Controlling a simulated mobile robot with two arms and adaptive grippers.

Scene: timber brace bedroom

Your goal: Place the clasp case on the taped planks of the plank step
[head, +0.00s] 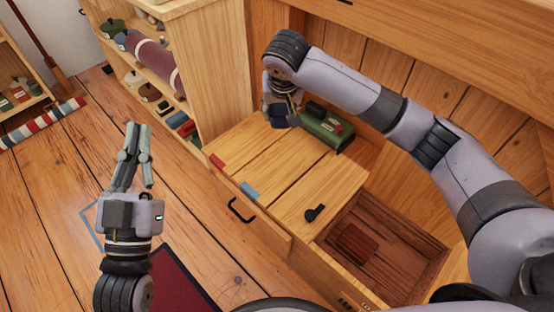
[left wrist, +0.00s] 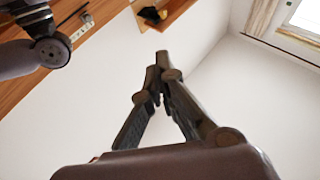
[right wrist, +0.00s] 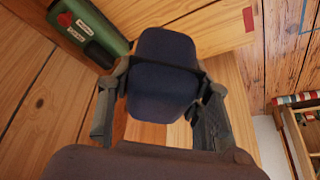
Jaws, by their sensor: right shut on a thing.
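The dark navy case, apparently the clasp case (head: 279,119), is held in my right gripper (head: 283,100) over the far part of the plank step (head: 285,155). It fills the space between the fingers in the right wrist view (right wrist: 165,75). No clasp can be made out on it. Whether it touches the planks is unclear. The plank step has a red tape (head: 217,160) and a blue tape (head: 249,191) on its near-left plank ends. My left gripper (head: 138,128) is empty over the floor at the left; its fingertips meet in the left wrist view (left wrist: 160,65).
A green labelled case (head: 326,130) lies on the step's far side, close to the navy case. At the right is an open recess (head: 405,250) holding a brown block (head: 357,243). A black latch (head: 314,212) lies on the planks. A filled shelf (head: 205,60) stands behind.

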